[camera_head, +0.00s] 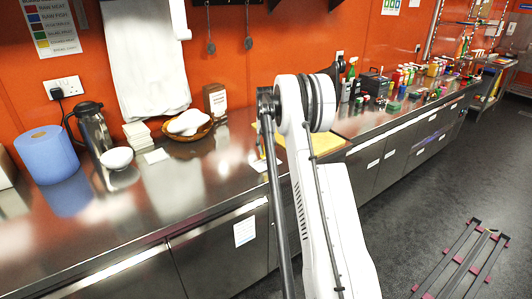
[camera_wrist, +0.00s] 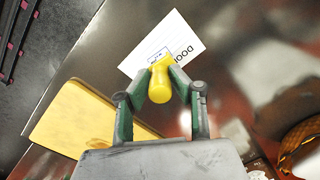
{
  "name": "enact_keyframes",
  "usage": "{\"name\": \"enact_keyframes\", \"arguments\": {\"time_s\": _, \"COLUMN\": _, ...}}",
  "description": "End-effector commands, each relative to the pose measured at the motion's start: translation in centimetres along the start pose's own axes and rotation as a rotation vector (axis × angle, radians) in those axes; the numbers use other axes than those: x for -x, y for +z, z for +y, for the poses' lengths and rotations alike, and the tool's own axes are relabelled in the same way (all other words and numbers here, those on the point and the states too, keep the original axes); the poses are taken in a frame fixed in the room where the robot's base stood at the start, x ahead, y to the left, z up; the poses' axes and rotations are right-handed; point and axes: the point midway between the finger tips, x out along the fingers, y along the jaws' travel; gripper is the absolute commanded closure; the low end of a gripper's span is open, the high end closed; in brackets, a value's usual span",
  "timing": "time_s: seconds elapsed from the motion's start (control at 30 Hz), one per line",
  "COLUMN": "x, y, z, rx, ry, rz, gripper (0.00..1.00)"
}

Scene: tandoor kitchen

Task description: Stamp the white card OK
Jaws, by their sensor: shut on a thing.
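A white card (camera_wrist: 188,38) lies on the steel counter in the wrist view, with dark print starting "DOO" and a small blue-outlined box beside the stamp. My gripper (camera_wrist: 161,75) is shut on a yellow-handled stamp (camera_wrist: 158,88), which overlaps the card's lower edge in this view. The stamp's bottom face is hidden, so I cannot tell whether it touches the card. In the head view my arm hides most of the gripper, and a white patch, probably the card (camera_head: 258,168), shows just left of it.
A yellow board (camera_wrist: 75,118) lies beside the card; it also shows in the head view (camera_head: 326,144). A basket (camera_head: 204,131) with white items, a brown box (camera_head: 215,99), a flask (camera_head: 92,125) and a blue roll (camera_head: 46,155) stand left. Bottles and small goods crowd the right.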

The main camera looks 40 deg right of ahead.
Motion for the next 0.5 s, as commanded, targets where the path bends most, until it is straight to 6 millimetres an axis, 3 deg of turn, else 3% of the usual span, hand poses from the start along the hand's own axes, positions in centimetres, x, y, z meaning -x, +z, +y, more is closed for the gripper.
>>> {"name": "enact_keyframes", "arguments": {"time_s": 0.5, "x": 3.7, "y": 0.0, "z": 0.0, "rx": 0.0, "ry": 0.0, "rz": 0.0, "gripper": 0.97}}
